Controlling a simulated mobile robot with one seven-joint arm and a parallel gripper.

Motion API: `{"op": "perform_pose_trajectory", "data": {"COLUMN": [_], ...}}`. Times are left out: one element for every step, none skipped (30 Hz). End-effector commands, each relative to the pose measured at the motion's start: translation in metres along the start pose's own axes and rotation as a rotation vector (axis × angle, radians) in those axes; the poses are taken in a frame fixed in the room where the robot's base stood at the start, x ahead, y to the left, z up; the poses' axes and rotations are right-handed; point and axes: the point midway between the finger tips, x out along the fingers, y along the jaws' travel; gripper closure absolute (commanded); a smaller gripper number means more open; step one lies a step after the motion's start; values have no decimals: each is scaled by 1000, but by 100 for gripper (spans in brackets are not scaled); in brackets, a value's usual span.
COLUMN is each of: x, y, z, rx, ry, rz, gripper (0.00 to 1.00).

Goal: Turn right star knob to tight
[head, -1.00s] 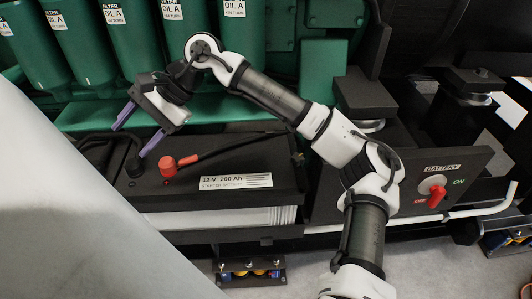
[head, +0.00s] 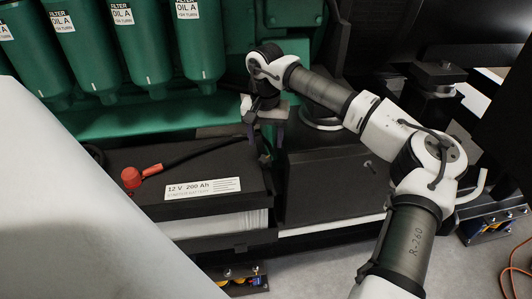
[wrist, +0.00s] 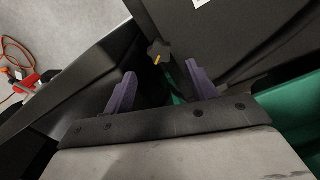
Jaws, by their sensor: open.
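A dark star knob (wrist: 158,53) with a yellow-orange mark shows in the wrist view, beside a large dark panel. It lies just beyond my fingertips, roughly centred between them, and appears apart from both. My gripper (wrist: 161,70) is open and empty, its two purple fingers spread. In the head view my gripper (head: 274,146) points down at the right end of the starter battery (head: 215,215). There the knob cannot be made out clearly behind the fingers. Whether it is the right one of several knobs, I cannot tell from these views.
A red terminal cap (head: 131,177) with a black cable sits on the battery. Green oil filters (head: 140,50) hang at the back left. A dark box (head: 335,185) stands right of the battery. An orange cable (wrist: 14,90) lies on the floor.

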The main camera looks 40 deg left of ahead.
Motion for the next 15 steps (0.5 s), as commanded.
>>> {"op": "perform_pose_trajectory", "data": {"x": [10, 17, 24, 29, 34, 40, 43, 47, 51, 54, 56, 58, 59, 59, 60], "y": [0, 0, 0, 0, -1, -1, -1, 0, -1, -1, -1, -1, -1, -1, -1], "z": [1, 1, 1, 1, 1, 1, 0, 0, 1, 1, 0, 0, 0, 0, 0], "rx": [-1, 0, 0, 0, -1, 0, 0, 0, 0, 0, 0, 0, 0, 0, 0], "ry": [-2, -3, -3, -2, -2, -2, -1, -1, -2, -2, -1, 0, 1, 1, 1], "rz": [-2, -2, -1, -1, -3, -3, -2, -1, -2, -2, -2, -2, -2, -2, -2], "gripper": [43, 43, 43, 43, 43, 43, 43, 43, 43, 43, 43, 43, 43, 43, 43]}}
